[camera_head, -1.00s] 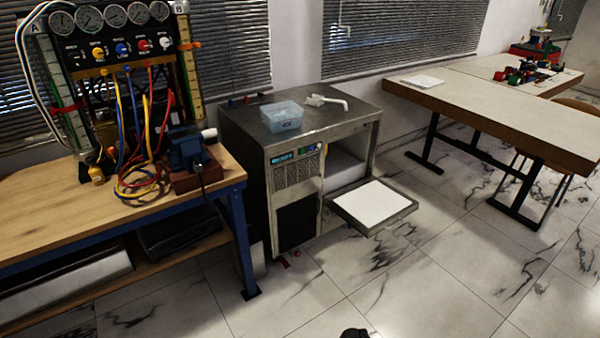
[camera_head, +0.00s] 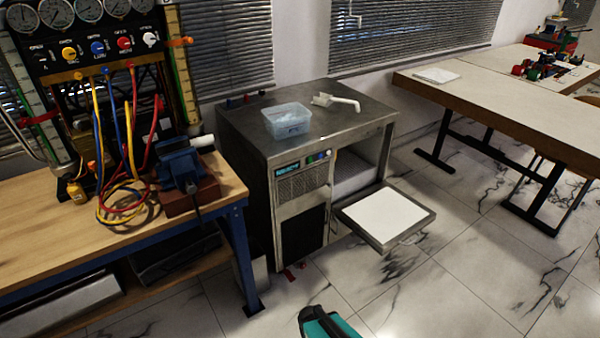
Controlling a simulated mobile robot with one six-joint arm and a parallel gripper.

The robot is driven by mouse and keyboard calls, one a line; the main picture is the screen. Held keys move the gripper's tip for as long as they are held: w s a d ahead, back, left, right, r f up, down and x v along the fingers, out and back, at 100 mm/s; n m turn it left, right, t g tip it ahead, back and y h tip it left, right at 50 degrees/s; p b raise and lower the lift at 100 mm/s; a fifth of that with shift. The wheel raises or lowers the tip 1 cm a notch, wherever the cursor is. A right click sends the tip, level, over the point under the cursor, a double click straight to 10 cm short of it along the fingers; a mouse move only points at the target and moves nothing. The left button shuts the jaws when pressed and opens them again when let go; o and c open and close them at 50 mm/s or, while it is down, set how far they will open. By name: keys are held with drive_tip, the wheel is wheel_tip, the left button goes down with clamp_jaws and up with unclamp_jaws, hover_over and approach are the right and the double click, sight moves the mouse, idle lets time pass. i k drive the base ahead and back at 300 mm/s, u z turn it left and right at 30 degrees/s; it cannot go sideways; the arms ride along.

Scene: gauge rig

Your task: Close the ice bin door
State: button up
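The ice bin door (camera_head: 388,216) hangs open at the front right of the steel ice machine (camera_head: 262,148). It is folded down to about level, with its white inner panel facing up and a grey frame around it. The bin opening (camera_head: 352,170) behind it is uncovered, with grey material inside. A teal and black part of my arm (camera_head: 328,324) shows at the bottom edge, in front of the machine and apart from the door. My gripper's fingers are not seen.
A clear blue tub (camera_head: 286,119) and a white scoop (camera_head: 338,102) sit on the machine's top. A wooden workbench (camera_head: 60,225) with gauges, hoses and a vise (camera_head: 182,168) stands left. Another table (camera_head: 500,100) stands right. The marble floor before the door is clear.

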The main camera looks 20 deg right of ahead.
sight(382, 215)
drive_tip(key=z, duration=0.1)
drive_tip(key=i, duration=0.9)
drive_tip(key=z, duration=0.35)
